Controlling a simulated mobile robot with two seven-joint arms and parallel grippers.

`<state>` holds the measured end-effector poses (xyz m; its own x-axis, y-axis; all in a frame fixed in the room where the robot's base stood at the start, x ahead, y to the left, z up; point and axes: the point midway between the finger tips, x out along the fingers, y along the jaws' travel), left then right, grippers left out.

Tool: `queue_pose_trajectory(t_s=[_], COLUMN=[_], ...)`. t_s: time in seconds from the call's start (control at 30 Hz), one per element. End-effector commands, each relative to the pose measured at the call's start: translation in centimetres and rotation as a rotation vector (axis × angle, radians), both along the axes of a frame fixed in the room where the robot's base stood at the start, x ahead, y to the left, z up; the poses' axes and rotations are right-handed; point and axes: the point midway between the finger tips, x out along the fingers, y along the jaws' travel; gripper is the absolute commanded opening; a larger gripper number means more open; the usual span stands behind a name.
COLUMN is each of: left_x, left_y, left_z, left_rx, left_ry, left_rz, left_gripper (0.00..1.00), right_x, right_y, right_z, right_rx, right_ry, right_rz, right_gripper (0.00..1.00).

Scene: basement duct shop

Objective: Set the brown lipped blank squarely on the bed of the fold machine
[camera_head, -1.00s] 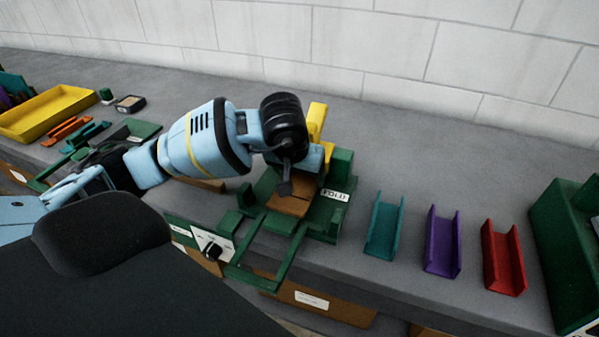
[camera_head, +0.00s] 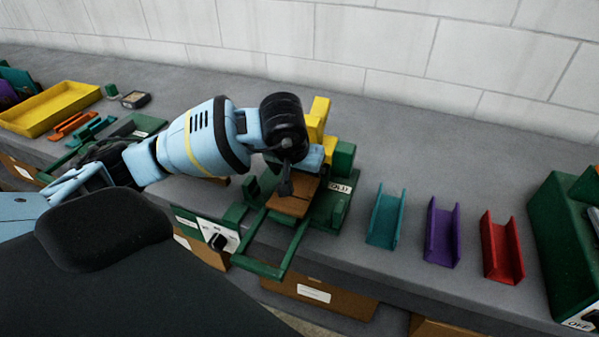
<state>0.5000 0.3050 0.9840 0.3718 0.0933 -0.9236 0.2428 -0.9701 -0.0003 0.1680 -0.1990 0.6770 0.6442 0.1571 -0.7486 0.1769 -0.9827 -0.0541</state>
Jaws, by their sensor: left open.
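The brown lipped blank (camera_head: 288,206) lies on the bed of the green fold machine (camera_head: 322,214), mid-bench; its far part is hidden behind my left gripper. I cannot tell whether it sits squarely. My left gripper (camera_head: 286,188) is open, pointing down just over the blank; whether its fingers touch the blank is unclear. The machine has a yellow part (camera_head: 318,112) behind, a FOLD label at its right and a green bar handle (camera_head: 262,270) sticking out in front. My right gripper is not in view.
Teal (camera_head: 386,222), purple (camera_head: 441,240) and red (camera_head: 502,255) channels stand right of the machine. A green machine (camera_head: 562,240) is at the far right. A yellow tray (camera_head: 58,122) and small coloured pieces are at left. Bare bench lies behind the channels; a wall backs it.

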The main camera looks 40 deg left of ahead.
Motion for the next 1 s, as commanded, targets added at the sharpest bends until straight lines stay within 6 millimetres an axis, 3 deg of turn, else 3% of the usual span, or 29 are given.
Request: queue_pose_trajectory(t_s=[0.33, 0.8, 1.0], left_x=[-0.1, -2.5, -2.9], left_y=[-0.1, -0.7, -0.7], left_z=[0.4, 6.5, 7.2], left_rx=[0.0, 0.0, 0.001], left_ry=[-0.002, -0.004, 0.0], left_rz=[0.0, 0.0, 0.0], left_gripper=[1.0, 1.0, 1.0], right_x=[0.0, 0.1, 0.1], right_y=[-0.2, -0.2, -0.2], right_z=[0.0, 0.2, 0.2], right_rx=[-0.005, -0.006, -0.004], right_ry=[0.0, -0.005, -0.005], right_rz=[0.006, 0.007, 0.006], right_gripper=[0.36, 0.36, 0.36])
